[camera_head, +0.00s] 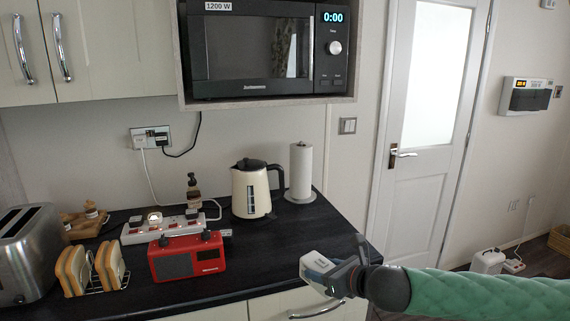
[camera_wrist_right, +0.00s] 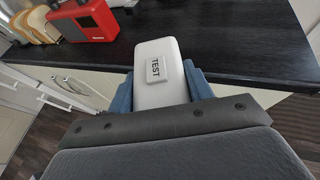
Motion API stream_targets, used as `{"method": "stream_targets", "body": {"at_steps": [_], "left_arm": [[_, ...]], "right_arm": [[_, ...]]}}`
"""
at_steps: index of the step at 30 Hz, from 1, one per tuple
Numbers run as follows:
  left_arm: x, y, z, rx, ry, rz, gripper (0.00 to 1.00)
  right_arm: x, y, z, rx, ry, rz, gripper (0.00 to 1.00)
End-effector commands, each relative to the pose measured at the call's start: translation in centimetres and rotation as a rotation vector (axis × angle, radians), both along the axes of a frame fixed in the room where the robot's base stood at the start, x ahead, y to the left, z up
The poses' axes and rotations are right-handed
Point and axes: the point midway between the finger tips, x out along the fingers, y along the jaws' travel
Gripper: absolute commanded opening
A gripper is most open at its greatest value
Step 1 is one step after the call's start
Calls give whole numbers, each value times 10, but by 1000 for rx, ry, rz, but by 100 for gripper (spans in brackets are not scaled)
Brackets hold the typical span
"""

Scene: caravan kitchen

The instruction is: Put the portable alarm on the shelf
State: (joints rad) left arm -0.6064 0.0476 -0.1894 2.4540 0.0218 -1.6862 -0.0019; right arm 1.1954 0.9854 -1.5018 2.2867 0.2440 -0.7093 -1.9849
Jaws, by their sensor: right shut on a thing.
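The portable alarm (camera_head: 317,262) is a small white box. In the right wrist view the alarm (camera_wrist_right: 153,50) shows a button marked TEST on its upper face. My right gripper (camera_head: 330,270) is shut on it, with one blue-grey finger on each side. It holds the alarm at the front edge of the dark worktop, near the right corner; whether it touches the worktop I cannot tell. A shelf (camera_head: 262,102) on the wall above the worktop bears the black microwave (camera_head: 262,50), which fills most of it. My left gripper is not in view.
A red radio (camera_head: 187,258), toast rack (camera_head: 93,270), toaster (camera_head: 25,255), power strip (camera_head: 163,228), kettle (camera_head: 252,190) and paper roll (camera_head: 300,170) stand on the worktop (camera_head: 265,250). Free worktop lies right of the radio. A white door (camera_head: 430,180) stands to the right.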

Motion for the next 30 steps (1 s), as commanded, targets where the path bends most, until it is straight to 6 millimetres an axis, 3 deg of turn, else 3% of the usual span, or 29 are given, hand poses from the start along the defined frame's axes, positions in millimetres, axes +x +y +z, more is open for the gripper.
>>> {"method": "stream_targets", "body": {"at_steps": [30], "left_arm": [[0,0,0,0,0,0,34]], "right_arm": [[-4,-39,-58,1,5,-285,24]]}}
